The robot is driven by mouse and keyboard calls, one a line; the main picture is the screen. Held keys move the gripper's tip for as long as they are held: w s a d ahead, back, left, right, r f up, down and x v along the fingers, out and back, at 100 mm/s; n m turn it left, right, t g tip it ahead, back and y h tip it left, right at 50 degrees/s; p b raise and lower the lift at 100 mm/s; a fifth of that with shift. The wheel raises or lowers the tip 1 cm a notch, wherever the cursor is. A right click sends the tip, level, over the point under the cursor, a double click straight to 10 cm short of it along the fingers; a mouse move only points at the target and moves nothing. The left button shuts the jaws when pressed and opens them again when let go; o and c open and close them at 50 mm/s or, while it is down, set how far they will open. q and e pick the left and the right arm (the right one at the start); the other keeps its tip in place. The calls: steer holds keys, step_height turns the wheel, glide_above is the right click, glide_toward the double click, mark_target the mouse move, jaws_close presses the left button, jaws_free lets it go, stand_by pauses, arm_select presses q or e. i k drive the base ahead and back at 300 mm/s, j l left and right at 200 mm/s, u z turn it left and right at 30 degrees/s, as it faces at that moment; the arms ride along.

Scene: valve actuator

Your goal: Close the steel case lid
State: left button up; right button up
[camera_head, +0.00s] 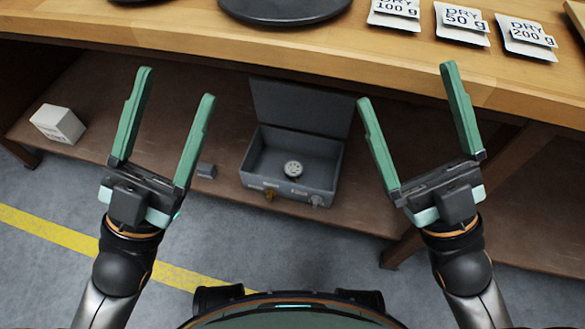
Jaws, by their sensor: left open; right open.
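The grey steel case (255,175) stands on the lower shelf under the table, between my two grippers. Its lid (298,108) is raised and stands up at the back of the case. A small round metallic object (293,169) lies inside on the case floor. The front wall carries a brass-coloured fitting and a silvery one. My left gripper (176,84) is open and empty, to the left of the case. My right gripper (405,84) is open and empty, to the right of the case. Neither gripper touches the case or lid.
The wooden tabletop (300,52) overhangs the shelf (90,100) behind the lid. On it are a dark round plate (285,10) and several labelled DRY packets (462,22). A white box (58,123) and a small grey block (206,171) sit on the shelf left of the case.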

mark_target(328, 112)
steer(key=k+j+u, duration=0.1)
steer(key=j+u, duration=0.15)
steer(key=j, duration=0.4)
steer(key=j+u, duration=0.3)
steer(key=j, duration=0.35)
steer(key=i+l, duration=0.35)
steer(key=i, duration=0.05)
